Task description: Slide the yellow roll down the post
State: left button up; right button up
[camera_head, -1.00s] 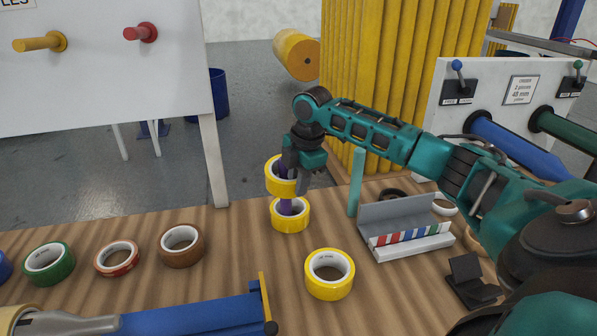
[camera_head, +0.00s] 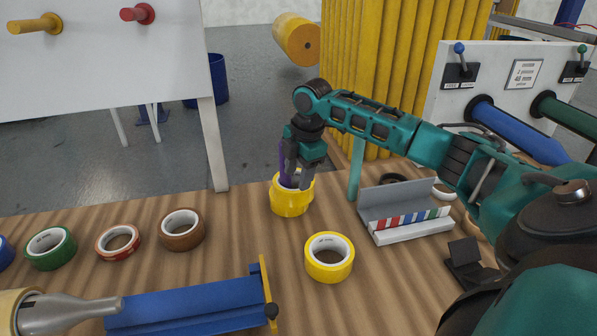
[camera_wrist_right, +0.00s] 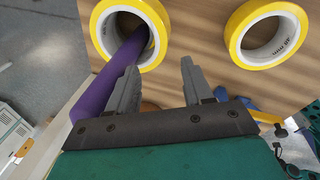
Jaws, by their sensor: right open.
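The purple post (camera_head: 283,160) stands on the wooden table, partly hidden by my right gripper. Yellow tape (camera_head: 289,203) sits around its lower part; its stepped outline looks like one roll stacked on another. In the right wrist view the purple post (camera_wrist_right: 108,85) runs into the hole of a yellow roll (camera_wrist_right: 104,15). My right gripper (camera_head: 297,182) is just above the stacked rolls, beside the post. In the wrist view my right gripper (camera_wrist_right: 160,80) has its fingers apart with nothing between them. My left gripper is not in view.
A loose yellow roll (camera_head: 329,257) lies in front of the post. Brown (camera_head: 181,230), red (camera_head: 118,242) and green (camera_head: 50,248) rolls lie at the left. A blue holder (camera_head: 190,306) is in front; a grey open box (camera_head: 400,205) and a teal post (camera_head: 356,168) are at the right.

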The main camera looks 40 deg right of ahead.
notch_tip(320, 180, up, 13)
jog(key=s+p, duration=0.1)
jog(key=s, duration=0.1)
jog(key=shift+s+d, duration=0.2)
jog(key=shift+f, duration=0.15)
dwell(1.1)
